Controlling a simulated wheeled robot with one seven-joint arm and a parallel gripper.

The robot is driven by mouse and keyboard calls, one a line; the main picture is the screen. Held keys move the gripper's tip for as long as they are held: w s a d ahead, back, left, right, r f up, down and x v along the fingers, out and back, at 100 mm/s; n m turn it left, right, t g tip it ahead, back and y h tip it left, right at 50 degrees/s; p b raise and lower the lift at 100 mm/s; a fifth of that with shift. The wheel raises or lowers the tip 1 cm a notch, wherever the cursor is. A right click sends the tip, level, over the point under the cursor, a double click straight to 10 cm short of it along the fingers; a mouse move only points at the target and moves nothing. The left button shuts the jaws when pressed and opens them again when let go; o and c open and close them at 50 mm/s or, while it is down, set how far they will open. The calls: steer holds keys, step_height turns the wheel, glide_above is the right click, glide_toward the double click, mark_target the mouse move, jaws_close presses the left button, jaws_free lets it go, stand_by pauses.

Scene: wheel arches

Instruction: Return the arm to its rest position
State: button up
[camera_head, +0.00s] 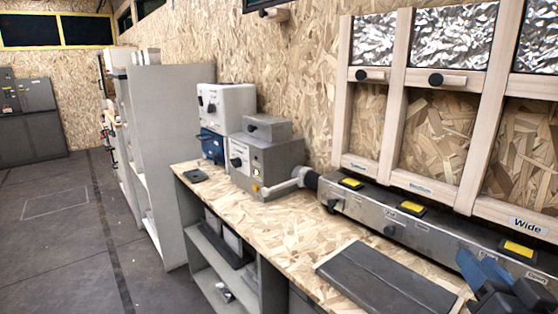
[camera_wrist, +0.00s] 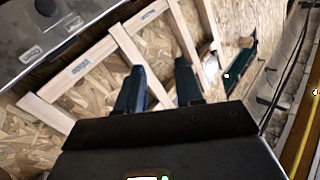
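My gripper (camera_head: 488,268) shows at the bottom right of the head view, its blue fingers beside the metal control panel (camera_head: 400,222). In the wrist view my gripper (camera_wrist: 157,78) has two dark blue fingers standing apart with nothing between them. Beyond them is the wooden frame (camera_wrist: 118,38) against the chipboard wall. Most of my arm is outside the head view.
The floor (camera_head: 50,240) at left is clear.

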steer(key=s+a+f+n+g+y, duration=0.1)
steer(key=s+a+f, duration=0.25)
steer(key=s, duration=0.55)
steer(key=s+a+f+n, duration=0.2)
steer(key=s+f, duration=0.3)
steer(key=s, duration=0.3)
steer(key=s+a+f+n+g+y, duration=0.15)
steer(key=s+f, duration=0.25)
steer(key=s, duration=0.5)
steer(key=s+a+r, duration=0.2)
steer(key=s+a, duration=0.1)
steer(key=s, duration=0.7)
steer(key=shift+a+n, duration=0.15)
steer(key=shift+n, duration=0.3)
steer(key=shift+g, duration=0.25)
